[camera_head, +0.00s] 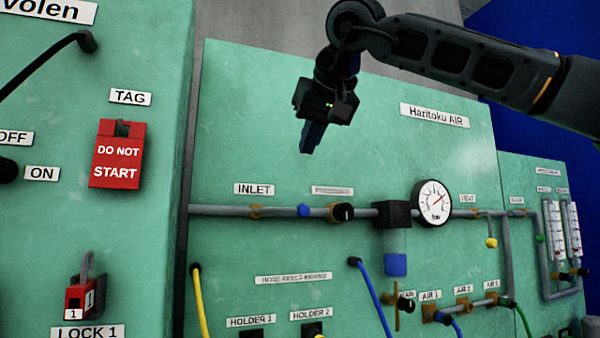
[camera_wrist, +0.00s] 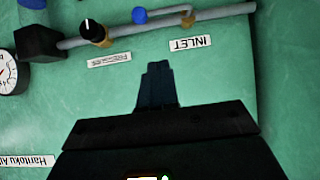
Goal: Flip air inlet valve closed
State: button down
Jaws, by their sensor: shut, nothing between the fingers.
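The air inlet valve shows as a small blue handle (camera_head: 303,210) on the grey pipe, right of the INLET label (camera_head: 254,189). In the wrist view the blue handle (camera_wrist: 139,15) is at the top edge, left of the upside-down INLET label (camera_wrist: 190,43). My gripper (camera_head: 309,143) is shut and empty, pointing down above the pipe, apart from the handle. In the wrist view its closed fingers (camera_wrist: 157,72) are in front of the green panel, below the pipe.
Right of the valve are a black regulator knob (camera_head: 342,212), a black filter block (camera_head: 392,213) and a round pressure gauge (camera_head: 433,203). A red DO NOT START tag (camera_head: 117,155) and red padlock (camera_head: 80,298) are on the left panel. Hoses hang lower. The panel around my gripper is bare.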

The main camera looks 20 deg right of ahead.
jog(key=p, duration=0.2)
send_over(283, 211)
jog(key=s+d, duration=0.2)
jog(key=s, duration=0.1)
notch_tip(283, 211, down, 5)
jog(key=shift+w+a+f+p, duration=0.1)
jog(key=shift+w+f+p, duration=0.15)
jog(key=shift+f, duration=0.8)
jog(key=shift+w+a+f+p, duration=0.1)
jog(key=shift+w+f, duration=0.2)
jog(key=shift+f, duration=0.75)
jog(key=shift+d, duration=0.1)
jog(key=shift+f, duration=0.2)
